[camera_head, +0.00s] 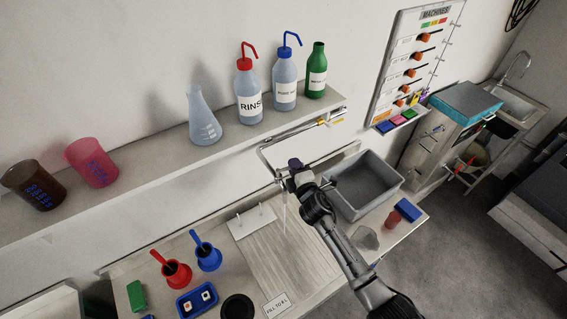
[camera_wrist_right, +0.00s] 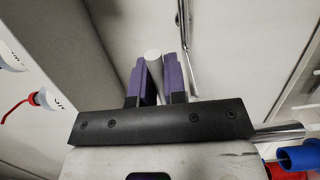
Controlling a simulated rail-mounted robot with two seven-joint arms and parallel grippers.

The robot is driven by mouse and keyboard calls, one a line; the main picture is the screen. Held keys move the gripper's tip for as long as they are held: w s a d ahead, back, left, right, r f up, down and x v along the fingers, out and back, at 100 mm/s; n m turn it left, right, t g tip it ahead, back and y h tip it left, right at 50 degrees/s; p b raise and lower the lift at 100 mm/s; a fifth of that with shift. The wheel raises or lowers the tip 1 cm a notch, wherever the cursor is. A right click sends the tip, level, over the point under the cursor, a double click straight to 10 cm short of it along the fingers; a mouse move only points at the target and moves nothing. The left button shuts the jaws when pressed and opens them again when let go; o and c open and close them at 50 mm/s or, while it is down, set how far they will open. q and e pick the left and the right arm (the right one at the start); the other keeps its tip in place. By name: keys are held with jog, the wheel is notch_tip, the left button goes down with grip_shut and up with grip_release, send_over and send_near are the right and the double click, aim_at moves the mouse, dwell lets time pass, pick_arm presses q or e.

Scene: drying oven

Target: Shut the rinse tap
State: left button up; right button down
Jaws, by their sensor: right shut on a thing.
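The rinse tap's metal pipe (camera_head: 264,156) runs along the wall below the shelf and bends down towards the bench. My right gripper (camera_head: 291,172) is at its lower end, above the draining board. In the wrist view, the purple fingers of my right gripper (camera_wrist_right: 155,82) are shut on a pale grey rod-like handle (camera_wrist_right: 153,62). A thin metal pipe (camera_wrist_right: 186,45) shows just beyond the fingers. A thin pale streak (camera_head: 285,218), which looks like running water, hangs below the gripper. The gripper hides the tap's end in the head view. My left gripper is not in view.
A grey basin (camera_head: 366,181) stands right of my arm. A shelf (camera_head: 165,160) above holds a RINSE bottle (camera_head: 248,92), other bottles and a flask (camera_head: 203,118). Red (camera_head: 177,274) and blue (camera_head: 208,257) holders stand at the bench's left. The draining board (camera_head: 280,260) is mostly clear.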

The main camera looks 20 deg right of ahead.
jog(key=shift+w+r+n+y+p, duration=0.25)
jog(key=shift+n+y, duration=0.25)
jog(key=shift+y, duration=0.3)
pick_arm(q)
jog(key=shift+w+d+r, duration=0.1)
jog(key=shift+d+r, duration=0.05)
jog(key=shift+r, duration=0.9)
pick_arm(e)
jog(key=shift+w+a+f+n+y, duration=0.1)
jog(key=shift+w+f+n+y, duration=0.1)
jog(key=shift+n+y, duration=0.35)
jog(key=shift+w+f+n+y, duration=0.15)
jog(key=shift+n+y, duration=0.1)
jog(key=shift+y, duration=0.5)
jog(key=shift+r, duration=0.1)
jog(key=c, duration=1.2)
grip_release()
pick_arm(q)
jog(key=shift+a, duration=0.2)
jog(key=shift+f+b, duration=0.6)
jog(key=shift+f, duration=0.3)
pick_arm(e)
jog(key=shift+r+v, duration=0.1)
jog(key=shift+v, duration=3.35)
jog(key=shift+r+v, duration=0.15)
jog(key=shift+v, duration=3.3)
